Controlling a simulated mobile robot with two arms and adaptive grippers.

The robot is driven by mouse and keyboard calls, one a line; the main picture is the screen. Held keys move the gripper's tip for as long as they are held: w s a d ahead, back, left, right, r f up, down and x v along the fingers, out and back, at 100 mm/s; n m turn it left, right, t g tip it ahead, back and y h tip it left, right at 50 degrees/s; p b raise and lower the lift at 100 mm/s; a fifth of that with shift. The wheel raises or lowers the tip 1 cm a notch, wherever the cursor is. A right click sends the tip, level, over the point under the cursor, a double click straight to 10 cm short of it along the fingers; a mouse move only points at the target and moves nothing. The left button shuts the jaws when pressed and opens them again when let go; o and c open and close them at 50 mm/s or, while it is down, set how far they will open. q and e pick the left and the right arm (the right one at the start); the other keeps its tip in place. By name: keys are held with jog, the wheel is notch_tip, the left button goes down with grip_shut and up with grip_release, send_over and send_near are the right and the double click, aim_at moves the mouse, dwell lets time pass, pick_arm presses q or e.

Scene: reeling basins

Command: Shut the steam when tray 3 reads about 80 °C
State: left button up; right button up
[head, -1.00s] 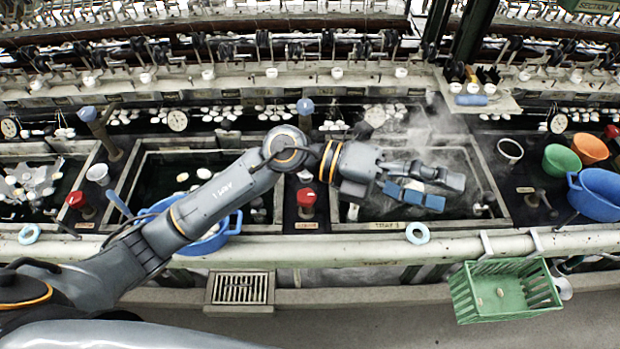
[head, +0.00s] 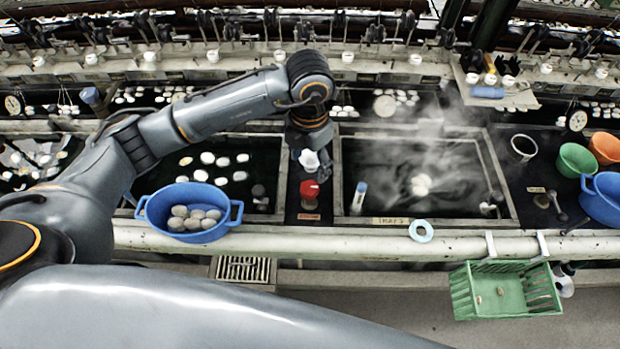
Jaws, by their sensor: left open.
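Tray 3 (head: 390,221) is the dark basin with a label on its front edge, right of centre. Steam rises from its water, with a pale patch around its middle. A round dial (head: 385,105) stands behind it; its reading is too small to make out. A blue-topped stick (head: 360,190) stands at its left front corner. A red valve knob (head: 310,189) sits on the strip left of the tray. My left gripper (head: 314,168) points down just behind and above the knob, open; its fingers are foreshortened and contact cannot be told. My right gripper is out of view.
A blue bowl of cocoons (head: 190,237) stands at the front left. Green (head: 576,160), orange (head: 605,147) and blue (head: 600,200) tubs are at the right. A green basket (head: 500,312) hangs on the front rail (head: 270,236). A pale ring (head: 421,231) lies on the rail.

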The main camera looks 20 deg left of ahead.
aim_at(310, 187)
pick_arm(q)
notch_tip(310, 187, down, 9)
jog(key=shift+f+p, duration=0.1)
jog(key=shift+p, duration=0.95)
jog(key=c, duration=1.2)
jog(key=shift+o, duration=0.2)
